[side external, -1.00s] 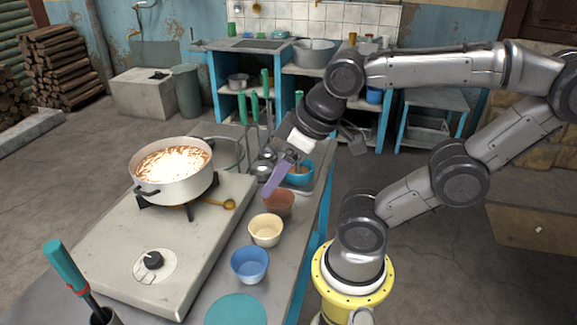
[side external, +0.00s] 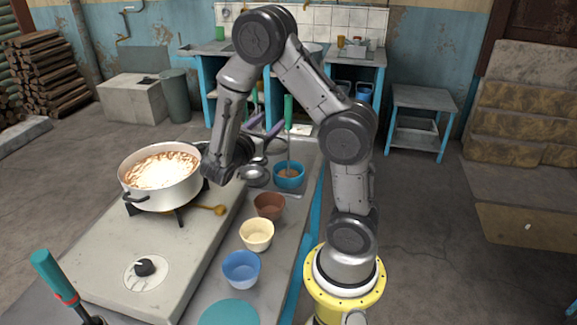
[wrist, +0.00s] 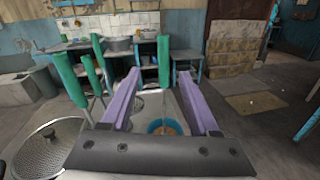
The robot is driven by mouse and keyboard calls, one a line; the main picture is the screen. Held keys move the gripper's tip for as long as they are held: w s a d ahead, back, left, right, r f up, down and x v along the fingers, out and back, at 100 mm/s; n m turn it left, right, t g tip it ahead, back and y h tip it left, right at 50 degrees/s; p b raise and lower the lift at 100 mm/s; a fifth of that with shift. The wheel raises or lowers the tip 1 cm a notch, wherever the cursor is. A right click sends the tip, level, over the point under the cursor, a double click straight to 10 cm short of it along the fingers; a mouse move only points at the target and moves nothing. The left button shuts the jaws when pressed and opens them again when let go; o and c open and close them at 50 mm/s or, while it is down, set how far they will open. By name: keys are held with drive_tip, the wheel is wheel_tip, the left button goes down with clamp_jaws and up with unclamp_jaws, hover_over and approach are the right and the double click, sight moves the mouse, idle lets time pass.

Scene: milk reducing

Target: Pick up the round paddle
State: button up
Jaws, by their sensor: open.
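Several green-handled utensils stand at the far end of the counter, and I cannot tell for sure which is the round paddle. One upright green handle (wrist: 164,60) shows between my gripper's purple fingers in the wrist view, its thin shaft running down to a blue bowl. In the side view this handle (side external: 289,107) stands above the teal-blue bowl (side external: 289,178). My gripper (wrist: 160,76) is open, with no visible grip on the handle. In the side view its purple fingers (side external: 268,125) point away toward the back. More green handles (wrist: 70,78) stand left of the fingers.
A round perforated metal head (wrist: 45,150) lies at the wrist view's lower left. A pot of milk (side external: 160,172) sits on the stove (side external: 110,240) left of my arm. Brown (side external: 269,205), cream (side external: 257,236) and blue (side external: 241,270) bowls line the counter.

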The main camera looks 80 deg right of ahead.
drive_tip(key=s+d+f, duration=0.1)
drive_tip(key=d, duration=0.6)
drive_tip(key=s+d+f+n, duration=0.1)
drive_tip(key=s+d+f, duration=0.1)
drive_tip(key=d, duration=0.5)
drive_tip(key=shift+s+f, duration=0.15)
clamp_jaws()
